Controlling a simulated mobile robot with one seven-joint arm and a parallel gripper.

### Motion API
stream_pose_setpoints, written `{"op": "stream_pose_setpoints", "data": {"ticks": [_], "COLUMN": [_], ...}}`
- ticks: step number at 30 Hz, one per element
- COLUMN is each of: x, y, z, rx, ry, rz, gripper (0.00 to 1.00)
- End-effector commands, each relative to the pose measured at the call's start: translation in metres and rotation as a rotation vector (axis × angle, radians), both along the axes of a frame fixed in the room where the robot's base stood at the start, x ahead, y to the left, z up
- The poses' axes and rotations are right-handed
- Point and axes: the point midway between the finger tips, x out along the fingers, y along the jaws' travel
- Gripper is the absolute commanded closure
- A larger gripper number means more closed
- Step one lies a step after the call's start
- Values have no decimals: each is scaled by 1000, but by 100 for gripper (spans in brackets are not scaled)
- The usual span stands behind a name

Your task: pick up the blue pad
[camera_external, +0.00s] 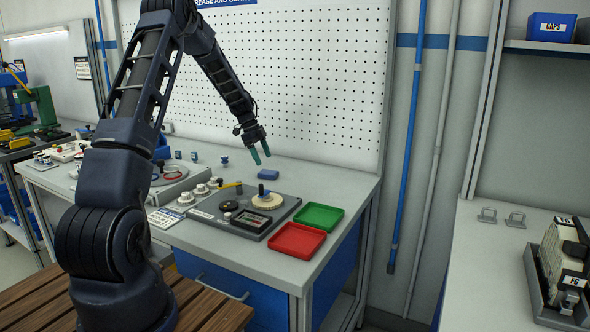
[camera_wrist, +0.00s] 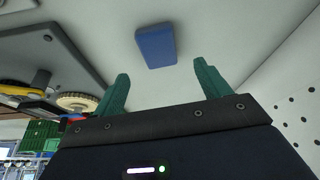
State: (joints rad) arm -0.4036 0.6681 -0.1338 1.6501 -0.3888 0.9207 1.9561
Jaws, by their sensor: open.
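The blue pad (camera_external: 268,174) is a small flat block lying on the grey bench, behind the dark fixture plate. In the wrist view the blue pad (camera_wrist: 156,47) shows whole, beyond the fingertips and between their lines. My gripper (camera_external: 261,156) has green fingers that point down, and it hangs above the bench over the pad's area. In the wrist view my gripper (camera_wrist: 163,73) has its two fingers spread wide with nothing between them. The pad is apart from both fingers.
A dark fixture plate (camera_external: 279,212) with a cream disc (camera_external: 268,200) stands in front of the pad. A green tray (camera_external: 319,216) and a red tray (camera_external: 297,240) lie at the bench's front right. A pegboard (camera_external: 320,80) rises behind. Bench right of the pad is clear.

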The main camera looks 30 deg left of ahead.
Motion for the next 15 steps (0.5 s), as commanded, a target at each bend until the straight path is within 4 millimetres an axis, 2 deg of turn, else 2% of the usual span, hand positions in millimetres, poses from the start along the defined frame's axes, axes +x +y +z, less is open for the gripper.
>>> {"op": "stream_pose_setpoints", "data": {"ticks": [8,15], "x": [1,2], "y": [-6,-15], "z": [-18,-48], "rx": [0,0], "ry": [1,2], "rz": [2,1], "gripper": [25,25]}}
